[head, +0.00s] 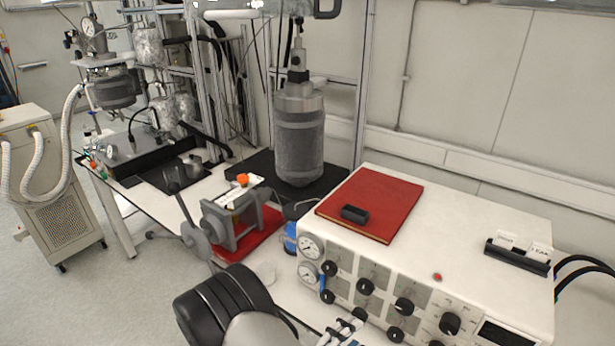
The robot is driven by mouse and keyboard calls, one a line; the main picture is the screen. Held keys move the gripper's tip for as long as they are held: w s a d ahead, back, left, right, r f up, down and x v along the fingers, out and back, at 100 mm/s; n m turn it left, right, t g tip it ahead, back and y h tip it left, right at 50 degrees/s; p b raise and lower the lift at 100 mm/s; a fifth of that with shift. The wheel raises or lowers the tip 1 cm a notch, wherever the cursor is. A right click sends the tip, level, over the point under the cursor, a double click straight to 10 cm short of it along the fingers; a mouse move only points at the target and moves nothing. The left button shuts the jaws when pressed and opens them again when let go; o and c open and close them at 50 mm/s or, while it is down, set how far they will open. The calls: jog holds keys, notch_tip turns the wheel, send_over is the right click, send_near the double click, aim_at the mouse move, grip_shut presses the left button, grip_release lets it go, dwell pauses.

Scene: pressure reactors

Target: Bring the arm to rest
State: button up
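A grey clamp-like device with a long lever (235,225) stands on a red mat. A large grey reactor vessel (299,135) is behind it. A red book (370,203) with a small black block (354,214) lies on the control box. Open floor (150,300) is at left.

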jog(key=s+d+r+m+g+y, duration=0.1)
jog(key=s+d+r+m+g, duration=0.35)
jog(key=m, duration=0.45)
jog(key=s+d+r+m+g+y+b, duration=0.1)
jog(key=s+d+r+m+g, duration=0.3)
jog(key=m, duration=0.5)
jog(key=s+d+r+m+g+y, duration=0.1)
jog(key=s+d+r+m+g, duration=0.1)
jog(key=s+r+m+g, duration=0.5)
jog(key=s+a+r+m+t+y, duration=0.1)
jog(key=a+r+m+t+y, duration=0.2)
jog(key=m, duration=0.8)
jog(key=s+a+r+m+t+y, duration=0.2)
jog(key=m+y, duration=0.5)
jog(key=m, duration=0.5)
notch_tip(320, 180, up, 2)
jog(key=a+t+b, duration=0.1)
jog(key=t, duration=0.2)
jog(key=shift+a+r+t, duration=0.15)
jog(key=shift+a+t, duration=0.2)
